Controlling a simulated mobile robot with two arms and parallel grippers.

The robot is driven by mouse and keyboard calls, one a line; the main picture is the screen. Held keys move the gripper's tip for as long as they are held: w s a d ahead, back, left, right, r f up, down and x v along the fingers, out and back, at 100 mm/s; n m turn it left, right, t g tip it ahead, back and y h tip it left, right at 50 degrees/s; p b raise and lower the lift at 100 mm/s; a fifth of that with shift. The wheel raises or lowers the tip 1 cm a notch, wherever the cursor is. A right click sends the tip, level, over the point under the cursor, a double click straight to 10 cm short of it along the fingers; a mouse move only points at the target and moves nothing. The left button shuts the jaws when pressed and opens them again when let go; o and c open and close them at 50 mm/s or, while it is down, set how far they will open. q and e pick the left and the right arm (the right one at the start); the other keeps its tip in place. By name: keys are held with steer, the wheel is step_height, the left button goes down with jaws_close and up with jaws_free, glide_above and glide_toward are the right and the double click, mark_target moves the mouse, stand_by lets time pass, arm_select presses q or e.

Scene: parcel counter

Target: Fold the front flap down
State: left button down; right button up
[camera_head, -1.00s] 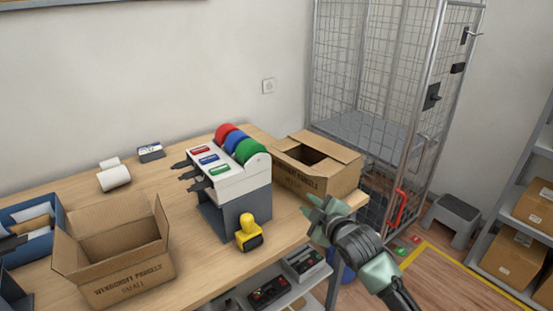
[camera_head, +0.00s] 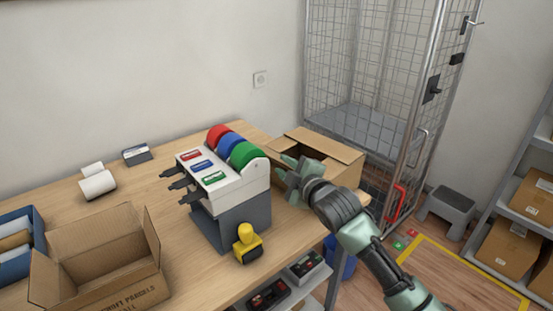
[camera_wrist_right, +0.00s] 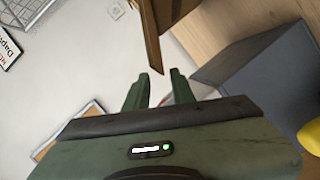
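A brown cardboard box (camera_head: 340,152) stands at the right end of the table, with its top partly open and a dark gap between its flaps. My right gripper (camera_head: 293,168) is at the near left side of this box and covers much of its front, so the front flap is mostly hidden. In the right wrist view its two fingers (camera_wrist_right: 158,88) are apart with nothing between them. A cardboard edge of the box (camera_wrist_right: 152,35) shows just beyond the fingertips; I cannot tell whether they touch it. My left gripper is not in view.
A tape dispenser (camera_head: 228,190) with red, blue and green rolls stands close left of the gripper. A yellow stamp (camera_head: 246,243) is by the table's front edge. Another open box (camera_head: 100,255) is at left. A wire cage (camera_head: 365,75) stands behind the box.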

steer(key=shift+x, duration=2.4)
steer(key=shift+f, duration=0.1)
jaws_close()
